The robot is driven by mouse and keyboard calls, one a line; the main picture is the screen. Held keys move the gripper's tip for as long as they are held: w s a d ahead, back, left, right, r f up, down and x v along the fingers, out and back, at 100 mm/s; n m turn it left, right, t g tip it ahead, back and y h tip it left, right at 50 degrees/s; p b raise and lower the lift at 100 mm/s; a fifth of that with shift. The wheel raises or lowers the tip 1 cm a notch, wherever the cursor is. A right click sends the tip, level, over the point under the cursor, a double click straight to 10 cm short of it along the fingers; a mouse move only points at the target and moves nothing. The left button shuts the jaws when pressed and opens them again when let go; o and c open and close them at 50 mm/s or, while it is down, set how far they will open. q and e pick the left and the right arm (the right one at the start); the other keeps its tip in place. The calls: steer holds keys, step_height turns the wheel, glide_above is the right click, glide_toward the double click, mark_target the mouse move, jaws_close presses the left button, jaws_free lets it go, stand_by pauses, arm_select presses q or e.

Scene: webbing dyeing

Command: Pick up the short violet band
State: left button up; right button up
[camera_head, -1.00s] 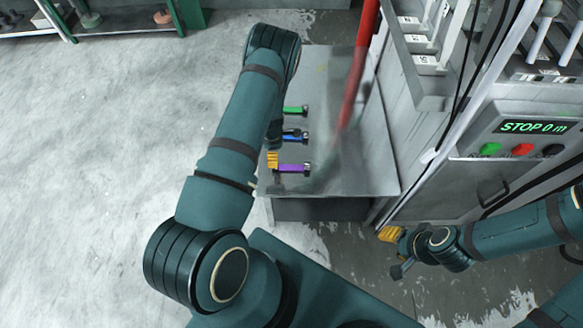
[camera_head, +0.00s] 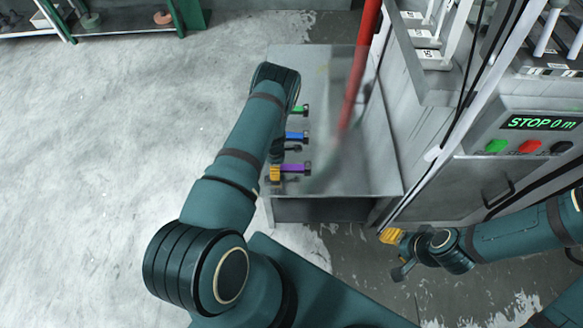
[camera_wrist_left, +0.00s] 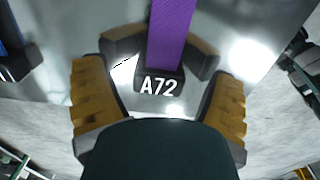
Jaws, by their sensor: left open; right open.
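The short violet band (camera_head: 292,168) lies on the grey metal table, below the blue and green bands, with a dark end piece at its right. In the left wrist view the violet band (camera_wrist_left: 170,35) runs down from the top edge to a dark clip marked A72 (camera_wrist_left: 160,84). My left gripper (camera_head: 275,172) is at the band's left end, its yellow fingers open. In the left wrist view the left gripper's (camera_wrist_left: 160,100) fingers stand apart on either side of the clip. My right gripper (camera_head: 390,236) is open and empty, away from the table at the lower right.
A blue band (camera_head: 294,136) and a green band (camera_head: 300,110) lie farther back on the table (camera_head: 350,180). A red pole (camera_head: 356,75) rises over the table. A machine with a display reading STOP 0 m (camera_head: 540,123) stands at the right.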

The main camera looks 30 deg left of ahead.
arm_select(q)
steer(key=c, duration=1.3)
steer(key=shift+r, duration=0.1)
